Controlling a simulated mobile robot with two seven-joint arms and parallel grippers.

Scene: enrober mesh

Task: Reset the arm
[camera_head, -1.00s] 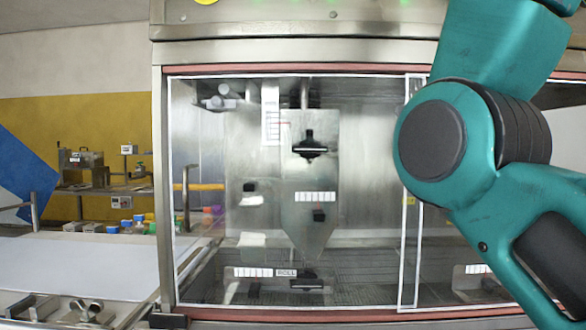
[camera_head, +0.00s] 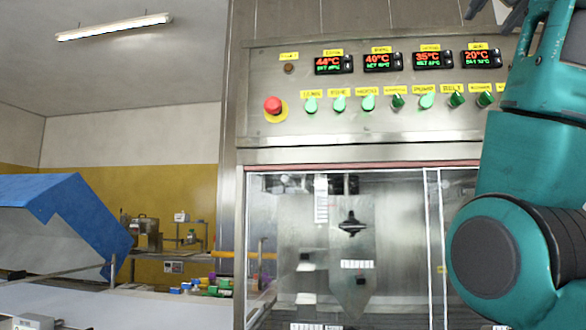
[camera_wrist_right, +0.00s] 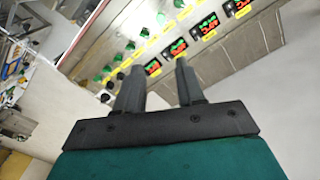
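My right arm, teal with dark joints, rises along the right side of the head view. Grey finger parts of my right gripper (camera_head: 494,10) show at the top edge there, partly cut off. In the right wrist view its two dark fingers (camera_wrist_right: 159,66) stand apart with nothing between them. Behind them, tilted in that view, is the control panel (camera_wrist_right: 150,48). The panel also shows in the head view (camera_head: 300,84), with lit temperature displays, green knobs and a red button. My left gripper is not in view.
Below the panel is the enrober's glazed front (camera_head: 400,230), with a hanging plate inside. To the left are a white conveyor surface (camera_head: 130,308), a blue-and-white angled cover (camera_head: 80,210) and a back shelf with equipment. Open room lies over the conveyor.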

